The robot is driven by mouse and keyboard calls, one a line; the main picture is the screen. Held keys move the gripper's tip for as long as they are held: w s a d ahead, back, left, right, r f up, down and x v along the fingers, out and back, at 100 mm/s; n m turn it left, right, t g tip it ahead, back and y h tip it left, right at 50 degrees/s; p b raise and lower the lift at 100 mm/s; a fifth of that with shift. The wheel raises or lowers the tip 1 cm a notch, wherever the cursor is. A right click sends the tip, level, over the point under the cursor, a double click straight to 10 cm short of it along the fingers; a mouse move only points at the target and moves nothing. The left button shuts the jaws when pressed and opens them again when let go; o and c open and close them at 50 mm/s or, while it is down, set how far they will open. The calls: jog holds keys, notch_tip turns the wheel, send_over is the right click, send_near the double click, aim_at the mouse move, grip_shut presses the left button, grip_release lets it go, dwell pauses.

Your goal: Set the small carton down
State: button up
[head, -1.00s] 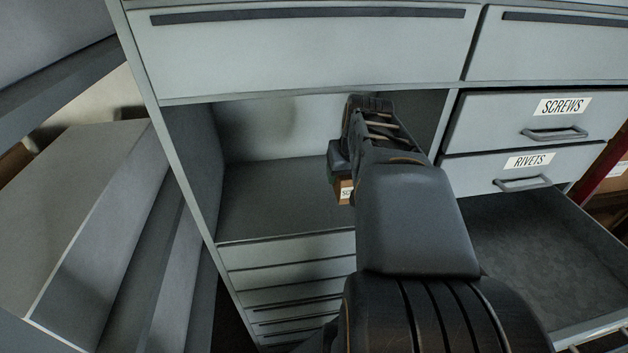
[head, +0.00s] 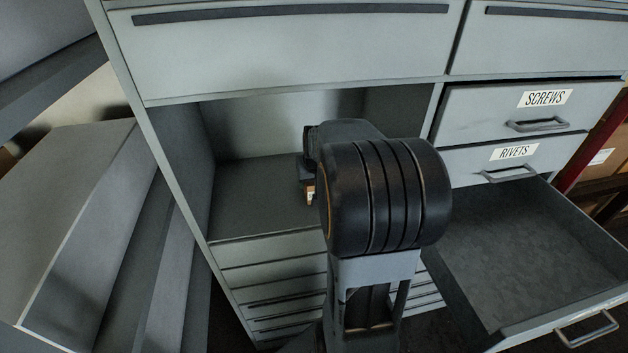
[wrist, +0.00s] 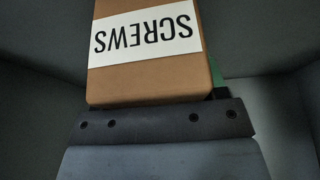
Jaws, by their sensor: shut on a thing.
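The small carton (wrist: 150,75) is brown with a white SCREWS label, which appears upside down in the wrist view. My gripper (wrist: 160,112) is shut on it, with a dark jaw across its lower edge. In the head view only a sliver of the carton (head: 310,193) shows, inside the open compartment of the grey cabinet, above the compartment floor (head: 255,205). My arm hides most of the gripper and carton there. I cannot tell whether the carton touches the floor. A bit of green shows beside the carton in the wrist view.
An open drawer (head: 520,250) juts out at the right and looks empty. Above it are shut drawers labelled SCREWS (head: 545,97) and RIVETS (head: 514,152). The compartment's left wall (head: 180,150) stands left of my gripper, with bare floor between. Grey boxes (head: 75,215) stand at the far left.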

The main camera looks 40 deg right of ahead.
jog(key=shift+f, duration=0.25)
jog(key=shift+f, duration=0.1)
jog(key=shift+f, duration=0.15)
jog(key=o, duration=1.1)
jog(key=shift+c, duration=0.2)
